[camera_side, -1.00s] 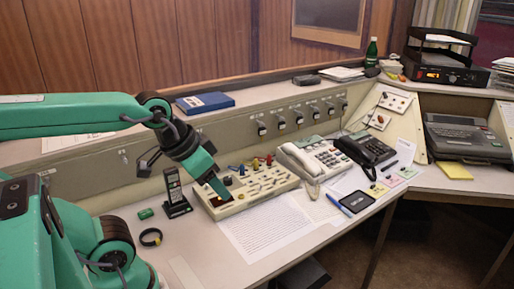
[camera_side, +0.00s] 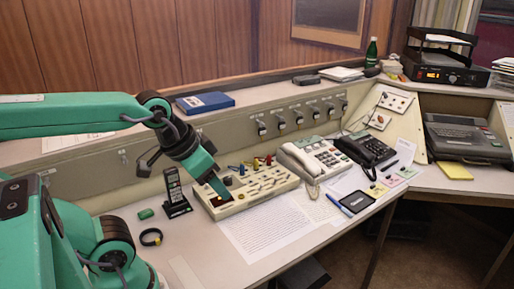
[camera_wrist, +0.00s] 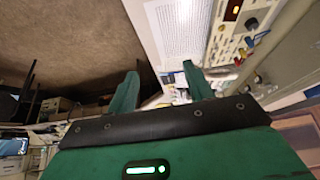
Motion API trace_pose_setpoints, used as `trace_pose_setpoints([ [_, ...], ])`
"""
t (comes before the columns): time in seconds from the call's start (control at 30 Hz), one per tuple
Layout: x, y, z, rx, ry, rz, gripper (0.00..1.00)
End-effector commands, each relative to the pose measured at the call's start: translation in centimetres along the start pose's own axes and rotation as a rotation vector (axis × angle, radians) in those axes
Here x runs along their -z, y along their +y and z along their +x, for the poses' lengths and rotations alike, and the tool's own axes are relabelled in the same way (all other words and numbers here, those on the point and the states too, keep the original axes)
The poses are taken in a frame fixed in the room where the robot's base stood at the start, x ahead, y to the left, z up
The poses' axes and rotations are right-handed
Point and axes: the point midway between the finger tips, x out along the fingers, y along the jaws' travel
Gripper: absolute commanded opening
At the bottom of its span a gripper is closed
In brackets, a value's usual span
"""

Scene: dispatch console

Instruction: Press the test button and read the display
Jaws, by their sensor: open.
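A cream control box (camera_side: 262,200) with coloured knobs, switches and small buttons lies on the desk; it also shows at the upper right in the wrist view (camera_wrist: 222,42). A small dark display with a reddish glow (camera_wrist: 233,10) is at one end of the box; its reading is too small to make out. I cannot tell which control is the test button. My gripper (camera_side: 219,189) is over the left end of the box in the side view, hiding part of it. In the wrist view my gripper (camera_wrist: 161,77) has its fingers apart with nothing between them.
A black handset in a stand (camera_side: 175,194) is close left of the box. A cream telephone (camera_side: 310,160) and a black telephone (camera_side: 367,150) stand to the right. A printed sheet (camera_side: 262,232) lies in front. A panel with several switches (camera_side: 290,118) rises behind.

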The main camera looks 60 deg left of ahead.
Motion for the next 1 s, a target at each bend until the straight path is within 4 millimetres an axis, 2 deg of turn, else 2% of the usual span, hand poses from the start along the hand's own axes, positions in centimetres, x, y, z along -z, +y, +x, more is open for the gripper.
trace_pose_setpoints([
  [0.03, 0.00, 0.00, 0.00, 0.000, 0.000, 0.000, 0.52],
  [0.3, 0.00, 0.00, 0.00, 0.000, 0.000, 0.000, 0.00],
  [1.0, 0.00, 0.00, 0.00, 0.000, 0.000, 0.000, 0.00],
])
